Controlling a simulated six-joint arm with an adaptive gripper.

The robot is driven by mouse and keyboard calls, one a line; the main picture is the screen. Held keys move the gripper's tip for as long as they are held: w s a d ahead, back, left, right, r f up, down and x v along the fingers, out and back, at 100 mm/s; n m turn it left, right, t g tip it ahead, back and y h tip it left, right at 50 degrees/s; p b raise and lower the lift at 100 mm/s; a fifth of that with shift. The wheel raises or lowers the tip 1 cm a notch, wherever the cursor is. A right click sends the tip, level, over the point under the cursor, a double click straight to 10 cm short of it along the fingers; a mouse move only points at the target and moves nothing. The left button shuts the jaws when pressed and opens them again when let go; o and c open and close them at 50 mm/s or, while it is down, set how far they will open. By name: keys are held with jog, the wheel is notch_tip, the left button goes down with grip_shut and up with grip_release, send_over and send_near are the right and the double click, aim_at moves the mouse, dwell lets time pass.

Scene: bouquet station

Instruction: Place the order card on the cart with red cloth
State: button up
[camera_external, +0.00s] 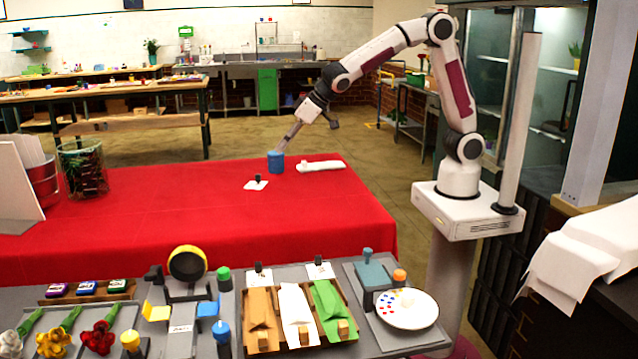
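The cart with red cloth (150,215) fills the middle of the view. A small white card with a black knob or clip (256,184) lies on the cloth near its far side; I cannot read it, so I cannot tell if it is the order card. Two similar white cards with black clips, a left one (259,279) and a right one (320,269), are on the grey front table. My gripper (284,146) points down at the far edge of the cloth, just above or behind a blue cylinder (276,162). Its fingertips are small and partly hidden, so I cannot tell whether they hold anything.
A folded white cloth (321,166) lies right of the cylinder. A wire basket (84,168) and a red bin (42,183) stand at the cloth's left. The grey front table (232,341) is crowded with wrapping papers, flowers and a palette (407,309). The red cloth's middle is clear.

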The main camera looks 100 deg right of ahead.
jog(key=s+a+r+n, duration=0.1)
jog(key=s+r, duration=0.2)
jog(key=s, duration=0.6)
jog(key=s+a+r+n, duration=0.1)
jog(key=s+r, duration=0.3)
jog(key=s, duration=0.5)
jog(key=s+a+f+n+y, duration=0.1)
jog(key=s+a, duration=0.1)
jog(key=s, duration=0.7)
jog(key=s+a+f+n+g+y, duration=0.1)
jog(key=s+a+f+y, duration=0.1)
jog(key=s, duration=0.8)
jog(key=shift+s+a, duration=0.2)
jog(key=shift+a, duration=0.3)
